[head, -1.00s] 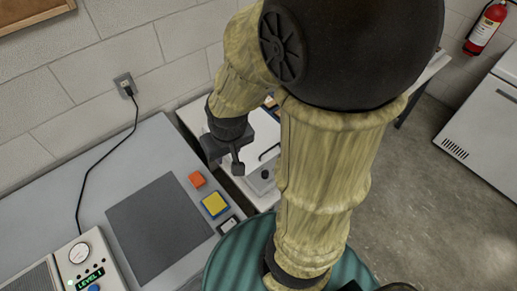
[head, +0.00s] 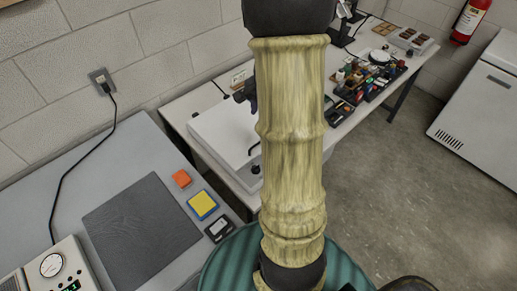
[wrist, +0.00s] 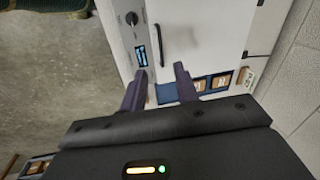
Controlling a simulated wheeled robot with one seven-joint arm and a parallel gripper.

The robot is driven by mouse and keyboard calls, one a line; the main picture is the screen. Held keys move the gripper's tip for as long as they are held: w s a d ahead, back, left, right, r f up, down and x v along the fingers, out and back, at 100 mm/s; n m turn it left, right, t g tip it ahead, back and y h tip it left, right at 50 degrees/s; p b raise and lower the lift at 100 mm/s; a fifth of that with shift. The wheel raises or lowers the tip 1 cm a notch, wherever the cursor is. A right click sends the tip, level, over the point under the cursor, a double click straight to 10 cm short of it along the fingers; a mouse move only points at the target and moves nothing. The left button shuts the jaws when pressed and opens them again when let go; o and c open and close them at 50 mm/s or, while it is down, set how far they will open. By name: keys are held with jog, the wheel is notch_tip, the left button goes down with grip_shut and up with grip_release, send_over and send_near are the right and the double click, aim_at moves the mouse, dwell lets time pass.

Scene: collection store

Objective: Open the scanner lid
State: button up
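The scanner is a white box with a flat white lid (head: 222,128), which looks closed, on the bench behind my arm in the head view. In the wrist view the lid (wrist: 205,35) carries a dark bar handle (wrist: 161,40). Beside it is a grey control strip (wrist: 130,35) with a knob and a lit display. My gripper (wrist: 161,71) is open, its two dark fingers apart with nothing between them. In the wrist picture the fingertips are just below the handle; the gap in depth is unclear. In the head view my arm hides part of the scanner and most of my gripper.
Small wooden-looking blocks in a blue tray (wrist: 168,93) lie beside the scanner. Bottles and boxes (head: 370,75) crowd the bench to the right. A grey desk (head: 105,150) with a dark mat (head: 142,222) stands at the left. Floor (head: 400,175) to the right is clear.

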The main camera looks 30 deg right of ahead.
jog(key=shift+m, duration=0.7)
jog(key=w+f, duration=0.1)
jog(key=f, duration=0.5)
jog(key=w+d+f, duration=0.1)
jog(key=f, duration=0.5)
jog(key=w+f+p, duration=0.1)
jog(key=f, duration=0.5)
jog(key=shift+w+d, duration=0.3)
grip_shut()
